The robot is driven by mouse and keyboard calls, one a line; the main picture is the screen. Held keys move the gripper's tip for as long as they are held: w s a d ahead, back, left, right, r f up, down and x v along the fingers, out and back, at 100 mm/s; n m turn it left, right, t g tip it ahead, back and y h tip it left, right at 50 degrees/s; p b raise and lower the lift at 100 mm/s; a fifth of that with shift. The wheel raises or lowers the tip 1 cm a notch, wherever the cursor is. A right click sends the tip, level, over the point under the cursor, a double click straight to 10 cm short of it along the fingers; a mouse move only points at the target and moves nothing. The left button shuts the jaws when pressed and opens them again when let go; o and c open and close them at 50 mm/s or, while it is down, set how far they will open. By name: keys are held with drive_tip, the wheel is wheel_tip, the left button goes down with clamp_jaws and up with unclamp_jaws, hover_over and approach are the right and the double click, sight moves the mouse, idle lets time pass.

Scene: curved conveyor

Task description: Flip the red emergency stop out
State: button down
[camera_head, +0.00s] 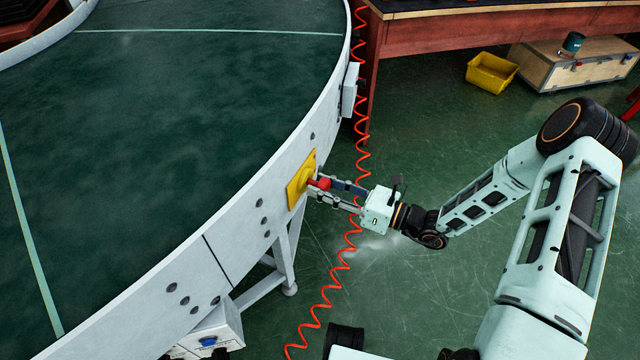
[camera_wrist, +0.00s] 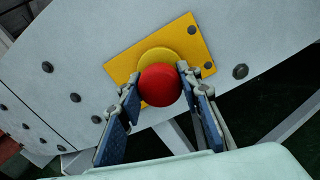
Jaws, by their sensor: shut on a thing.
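The red emergency stop (camera_head: 321,184) is a round red button on a yellow plate (camera_head: 299,181), fixed to the outer side wall of the curved conveyor (camera_head: 250,215). In the wrist view the red button (camera_wrist: 160,86) sits in the middle, with the yellow plate (camera_wrist: 190,45) behind it. My gripper (camera_head: 320,187) reaches the button from the right. In the wrist view my gripper (camera_wrist: 157,82) has one finger on each side of the button and is shut on it. How far the button stands out from the plate is hard to tell.
An orange coiled hose (camera_head: 352,240) hangs close by my gripper. A metal support leg (camera_head: 284,255) stands under the conveyor. A yellow bin (camera_head: 491,72) and a wooden crate (camera_head: 575,63) are at the back right, by a wooden bench (camera_head: 480,27). The green floor between is mostly clear.

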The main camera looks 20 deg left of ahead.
drive_tip(key=shift+s+d, duration=0.1)
drive_tip(key=shift+d, duration=0.3)
drive_tip(key=shift+f, duration=0.1)
drive_tip(key=c, duration=1.4)
unclamp_jaws()
drive_tip(key=shift+o, duration=0.2)
drive_tip(key=shift+d, duration=0.1)
drive_tip(key=s+d, duration=0.2)
drive_tip(key=d, duration=0.9)
drive_tip(key=shift+d, duration=0.4)
drive_tip(key=shift+s, duration=0.2)
